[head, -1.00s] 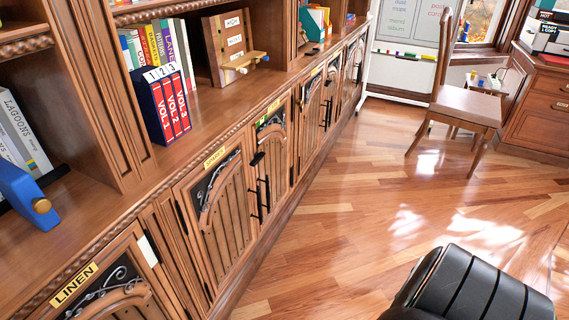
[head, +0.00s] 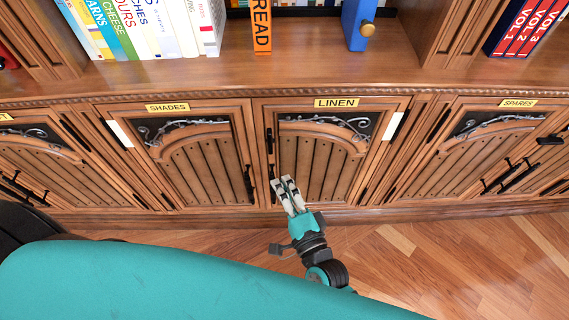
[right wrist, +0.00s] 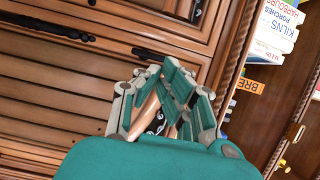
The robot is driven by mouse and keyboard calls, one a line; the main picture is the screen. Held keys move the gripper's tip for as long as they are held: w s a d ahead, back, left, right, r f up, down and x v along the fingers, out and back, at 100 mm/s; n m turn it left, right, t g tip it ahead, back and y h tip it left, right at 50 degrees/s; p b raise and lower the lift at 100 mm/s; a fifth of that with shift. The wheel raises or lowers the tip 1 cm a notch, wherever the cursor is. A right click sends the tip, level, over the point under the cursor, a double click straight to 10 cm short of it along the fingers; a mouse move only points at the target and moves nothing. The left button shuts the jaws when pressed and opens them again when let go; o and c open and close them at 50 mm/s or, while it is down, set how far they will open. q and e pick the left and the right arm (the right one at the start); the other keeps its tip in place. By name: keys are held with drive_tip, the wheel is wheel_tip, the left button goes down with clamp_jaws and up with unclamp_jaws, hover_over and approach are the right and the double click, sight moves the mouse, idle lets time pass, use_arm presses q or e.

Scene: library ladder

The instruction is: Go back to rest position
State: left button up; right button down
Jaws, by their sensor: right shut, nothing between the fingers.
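My right gripper (head: 287,188) is in the middle of the head view, in front of the lower part of the closed LINEN cabinet door (head: 318,165). Its pale fingers lie close together with nothing between them. In the right wrist view the gripper (right wrist: 153,76) shows with its fingertips together, against the wooden cabinet front. I cannot tell whether the fingers touch the door. My left gripper is in neither current view.
The SHADES door (head: 195,170) and SPARES door (head: 495,155) stand closed on either side. The wooden floor (head: 470,260) at lower right is clear.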

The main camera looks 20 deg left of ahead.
drive_tip(key=shift+v, duration=0.95)
drive_tip(key=s+d+f+n+g+h, duration=0.25)
drive_tip(key=d+f, duration=0.35)
drive_tip(key=f, duration=0.4)
drive_tip(key=s+d+f+n+g+h, duration=0.1)
drive_tip(key=d+f+n+g+h, duration=0.15)
drive_tip(key=d+f, duration=0.55)
drive_tip(key=s+d+f+n+g+h, duration=0.25)
drive_tip(key=d+f+n, duration=0.2)
drive_tip(key=f, duration=0.65)
drive_tip(key=s+d+f+n+g+h, duration=0.35)
drive_tip(key=s+d+f, duration=0.45)
drive_tip(key=s+d, duration=0.3)
use_arm(q)
drive_tip(key=s+a+r+p, duration=0.2)
drive_tip(key=s+r+p, duration=0.3)
drive_tip(key=s+p, duration=0.7)
drive_tip(key=shift+a+g+p, duration=0.2)
drive_tip(key=shift+g+p, duration=0.2)
drive_tip(key=shift+p, duration=0.55)
use_arm(e)
drive_tip(key=s+d+r, duration=0.1)
drive_tip(key=s+r, duration=0.1)
drive_tip(key=s, duration=0.4)
drive_tip(key=s+d+r+g, duration=0.1)
drive_tip(key=s+d+r, duration=0.1)
drive_tip(key=s, duration=0.4)
drive_tip(key=shift+d+r+m+g+h, duration=0.3)
drive_tip(key=shift+d+m+h, duration=0.05)
drive_tip(key=shift+m+h, duration=0.05)
